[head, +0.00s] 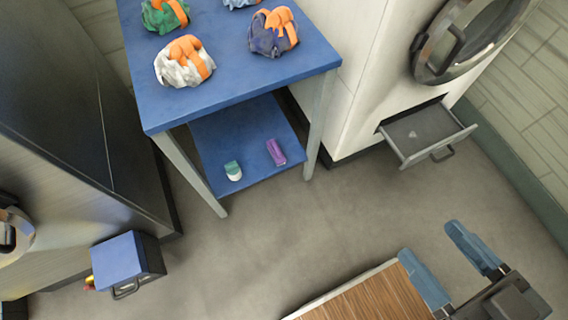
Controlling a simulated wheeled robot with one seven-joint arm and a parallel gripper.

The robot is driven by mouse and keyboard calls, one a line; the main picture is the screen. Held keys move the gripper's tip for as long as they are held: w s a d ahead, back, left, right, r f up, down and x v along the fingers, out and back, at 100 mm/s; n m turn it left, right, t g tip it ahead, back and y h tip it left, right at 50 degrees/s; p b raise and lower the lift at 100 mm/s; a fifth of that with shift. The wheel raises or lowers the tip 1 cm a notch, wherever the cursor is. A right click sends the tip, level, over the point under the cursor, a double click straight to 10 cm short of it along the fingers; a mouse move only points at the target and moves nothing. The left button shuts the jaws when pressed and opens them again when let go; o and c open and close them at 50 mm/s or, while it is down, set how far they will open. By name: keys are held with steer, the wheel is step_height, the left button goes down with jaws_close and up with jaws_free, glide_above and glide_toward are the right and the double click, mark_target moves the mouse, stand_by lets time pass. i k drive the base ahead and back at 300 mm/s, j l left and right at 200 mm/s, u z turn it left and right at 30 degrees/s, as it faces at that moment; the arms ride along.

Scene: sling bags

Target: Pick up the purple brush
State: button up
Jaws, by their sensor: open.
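The purple brush (276,152) lies on the lower shelf (240,125) of the blue table, near the shelf's front edge and to the right of a green and white item. My gripper (436,252) is at the lower right of the head view, with its two blue fingers spread apart and nothing between them. It is far from the brush, to the right of and nearer than the table.
The blue tabletop (222,92) above holds several sling bags, including a white and orange one (184,62). A green and white item (233,171) lies beside the brush. An open drawer (428,133) juts from the white machine. A wooden surface (370,298) is at the bottom. Floor between is clear.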

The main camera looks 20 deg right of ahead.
mark_target(275, 149)
steer(key=k, duration=0.15)
steer(key=i+j, duration=1.1)
steer(key=i+l+z, duration=0.05)
